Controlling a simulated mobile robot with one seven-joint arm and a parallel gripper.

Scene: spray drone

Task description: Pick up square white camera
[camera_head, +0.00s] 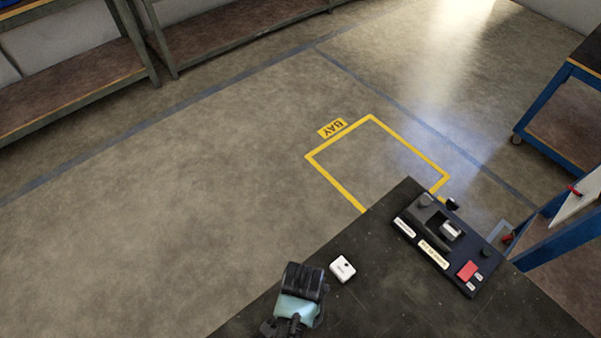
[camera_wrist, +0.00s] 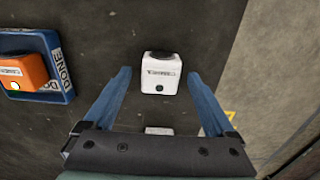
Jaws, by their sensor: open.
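The square white camera (camera_head: 342,268) lies on the dark table near its left edge in the head view. In the wrist view the white camera (camera_wrist: 160,75) is a small white block with a dark round top and a label on its front. My gripper (camera_wrist: 159,82) is open, with one blue finger on each side of the camera and visible gaps to both. In the head view my gripper (camera_head: 304,281) is just left of the camera; its fingertips are hard to make out. Whether the fingers are at the camera's height I cannot tell.
A blue tray (camera_wrist: 68,67) marked DONE holds an orange block (camera_wrist: 29,72) at the left of the wrist view. A small pale labelled thing (camera_wrist: 159,131) shows partly behind my gripper's palm. A black holder (camera_head: 408,214) with several items stands right of the camera.

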